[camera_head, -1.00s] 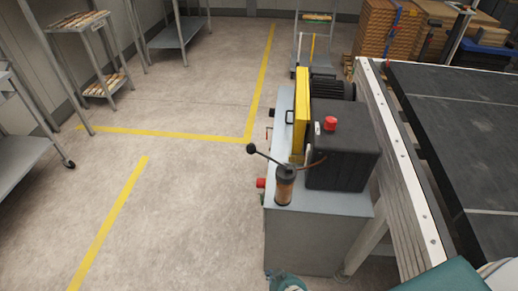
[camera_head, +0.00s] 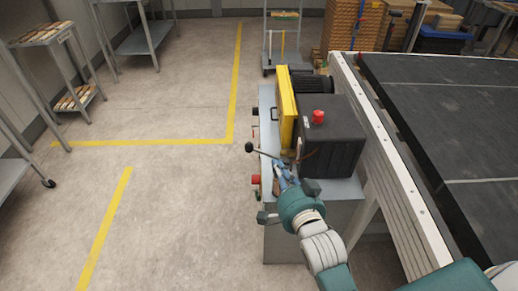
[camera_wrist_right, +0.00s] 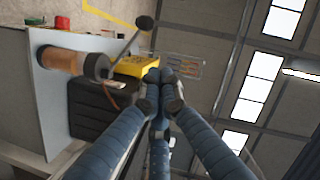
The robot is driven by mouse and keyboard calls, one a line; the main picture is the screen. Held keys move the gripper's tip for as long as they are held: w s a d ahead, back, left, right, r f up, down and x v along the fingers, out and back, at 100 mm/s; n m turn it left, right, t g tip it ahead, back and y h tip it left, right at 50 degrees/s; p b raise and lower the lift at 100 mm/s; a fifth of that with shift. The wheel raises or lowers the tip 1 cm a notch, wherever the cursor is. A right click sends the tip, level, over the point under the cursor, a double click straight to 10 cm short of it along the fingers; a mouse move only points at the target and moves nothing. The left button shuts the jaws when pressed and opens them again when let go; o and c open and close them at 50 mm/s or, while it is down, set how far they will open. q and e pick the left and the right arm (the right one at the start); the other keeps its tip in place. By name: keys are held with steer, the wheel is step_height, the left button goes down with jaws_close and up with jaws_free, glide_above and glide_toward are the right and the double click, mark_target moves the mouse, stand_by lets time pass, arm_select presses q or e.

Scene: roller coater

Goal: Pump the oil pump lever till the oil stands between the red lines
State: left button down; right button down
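The oil pump (camera_wrist_right: 62,60) is an amber cylinder with a grey cap in the right wrist view. In the head view it is mostly hidden behind my right gripper (camera_head: 283,174). Its lever, a thin rod with a black knob (camera_head: 249,147), points left and slightly up; the knob also shows in the right wrist view (camera_wrist_right: 145,22). The blue fingers of my right gripper (camera_wrist_right: 158,92) have their tips drawn together with nothing between them, beside the pump and apart from the knob. I cannot make out the red lines or the oil level. My left gripper is not in view.
The pump stands on a grey cabinet (camera_head: 345,188) beside a black box (camera_head: 335,138) with a red cap and a yellow guard (camera_head: 287,108). A long conveyor (camera_head: 440,110) runs along the right. The floor (camera_head: 180,200) to the left is clear.

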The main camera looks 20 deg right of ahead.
steer(key=shift+w, duration=0.1)
steer(key=w+a+f+p, duration=0.2)
steer(key=w+f+p, duration=0.1)
steer(key=w, duration=0.9)
steer(key=shift+f, duration=0.55)
steer(key=shift+w, duration=0.15)
